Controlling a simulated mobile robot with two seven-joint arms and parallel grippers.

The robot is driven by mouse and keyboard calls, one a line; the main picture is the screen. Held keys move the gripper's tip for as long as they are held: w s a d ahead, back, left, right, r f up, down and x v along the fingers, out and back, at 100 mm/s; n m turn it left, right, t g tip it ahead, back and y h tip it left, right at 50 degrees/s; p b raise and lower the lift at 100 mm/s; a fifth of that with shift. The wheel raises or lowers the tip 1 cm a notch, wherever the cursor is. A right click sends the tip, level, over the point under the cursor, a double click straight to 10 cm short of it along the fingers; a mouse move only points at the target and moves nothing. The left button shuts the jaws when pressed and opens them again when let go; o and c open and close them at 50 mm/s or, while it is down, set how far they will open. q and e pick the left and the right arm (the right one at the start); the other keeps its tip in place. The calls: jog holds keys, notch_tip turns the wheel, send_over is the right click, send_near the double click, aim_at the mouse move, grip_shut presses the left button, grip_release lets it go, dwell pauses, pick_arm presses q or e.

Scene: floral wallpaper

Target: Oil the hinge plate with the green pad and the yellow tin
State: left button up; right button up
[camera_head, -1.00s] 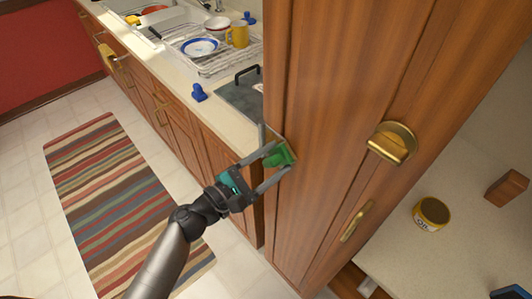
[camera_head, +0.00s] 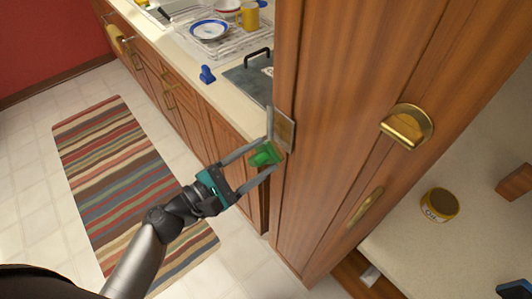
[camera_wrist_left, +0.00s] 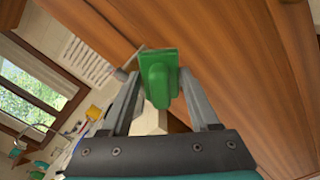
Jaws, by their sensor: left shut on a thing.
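The green pad (camera_head: 265,154) is in my left gripper (camera_head: 272,150), which is shut on it. In the head view the pad is just below and left of the hinge plate (camera_head: 286,130), a small metal plate on the edge of the tall wooden cabinet. A finger partly overlaps the plate; I cannot tell whether the pad touches the cabinet. In the left wrist view the pad (camera_wrist_left: 158,75) shows between the fingers, with wood behind it. The yellow tin (camera_head: 439,205) stands upright on the pale counter at right, its dark top showing. My right gripper is not in view.
The tall cabinet (camera_head: 335,120) has brass handles (camera_head: 407,126) and divides the sink counter from the right counter. A dish rack, yellow mug (camera_head: 250,15) and blue object (camera_head: 207,74) are at the back. A wooden block (camera_head: 515,182) lies right of the tin. A striped rug (camera_head: 125,180) covers the floor.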

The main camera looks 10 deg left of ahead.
aim_at(251, 164)
pick_arm(q)
jog(key=shift+a, duration=0.1)
jog(key=shift+b+v, duration=0.4)
jog(key=shift+v, duration=1.05)
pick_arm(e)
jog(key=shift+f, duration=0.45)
pick_arm(q)
jog(key=shift+w+a+f+b, duration=0.15)
jog(key=shift+f+b, duration=0.15)
jog(key=shift+b, duration=0.15)
jog(key=w+a+f+b, duration=0.5)
jog(key=b, duration=0.6)
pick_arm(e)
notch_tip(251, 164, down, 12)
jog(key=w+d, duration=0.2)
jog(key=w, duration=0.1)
pick_arm(q)
jog(key=p+x, duration=0.2)
jog(key=x, duration=0.4)
jog(key=shift+d+r, duration=0.2)
jog(key=shift+r, duration=0.1)
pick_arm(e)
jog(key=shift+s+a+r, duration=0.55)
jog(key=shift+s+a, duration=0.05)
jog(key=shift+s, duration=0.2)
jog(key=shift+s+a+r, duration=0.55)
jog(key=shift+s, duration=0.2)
